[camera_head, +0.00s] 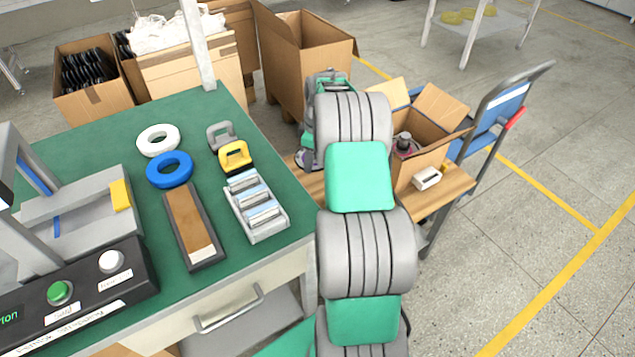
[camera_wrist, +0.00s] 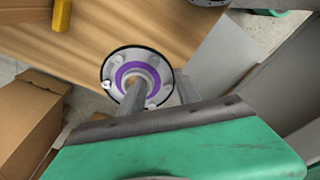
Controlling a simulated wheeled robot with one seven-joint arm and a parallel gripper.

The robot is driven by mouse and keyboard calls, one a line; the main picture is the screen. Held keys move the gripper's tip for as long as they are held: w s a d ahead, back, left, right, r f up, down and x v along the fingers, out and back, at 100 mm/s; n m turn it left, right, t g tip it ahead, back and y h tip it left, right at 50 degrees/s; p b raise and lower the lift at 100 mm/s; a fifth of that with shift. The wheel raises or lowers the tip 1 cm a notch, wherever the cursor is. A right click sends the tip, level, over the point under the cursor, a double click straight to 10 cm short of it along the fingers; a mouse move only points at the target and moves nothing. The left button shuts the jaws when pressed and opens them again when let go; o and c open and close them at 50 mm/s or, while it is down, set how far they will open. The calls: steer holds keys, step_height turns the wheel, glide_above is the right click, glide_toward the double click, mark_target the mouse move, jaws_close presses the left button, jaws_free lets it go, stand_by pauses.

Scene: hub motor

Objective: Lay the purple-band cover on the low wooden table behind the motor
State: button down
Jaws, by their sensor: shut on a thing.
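The purple-band cover (camera_wrist: 138,74) is a round silver disc with a purple ring, a dark rim and several holes, seen face-on in the wrist view. My gripper (camera_wrist: 138,92) is shut on its central post. In the head view the cover (camera_head: 309,160) is partly hidden beside my arm. The low wooden table (camera_head: 447,186) extends right of my arm; in the wrist view its top (camera_wrist: 80,45) lies behind the cover, which overlaps its edge. I cannot tell the gap between them. I cannot identify the motor with certainty.
An open cardboard box (camera_head: 428,125) holding a dark round part (camera_head: 405,143) and a white block (camera_head: 427,178) are on the wooden table. A blue cart (camera_head: 497,108) stands beyond. The green workbench (camera_head: 205,115) bears rings and parts at left. A yellow piece (camera_wrist: 62,15) shows in the wrist view.

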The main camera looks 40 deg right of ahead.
mark_target(310, 188)
step_height(310, 188, down, 10)
steer(key=shift+w+b, duration=0.1)
steer(key=shift+b, duration=0.25)
steer(key=shift+f, duration=0.2)
steer(key=c, duration=0.9)
jaws_free()
steer(key=shift+r, duration=0.1)
steer(key=shift+o, duration=0.2)
steer(key=r, duration=0.8)
steer(key=s+d+r+p, duration=0.1)
steer(key=r, duration=0.3)
steer(key=shift+s+r, duration=0.1)
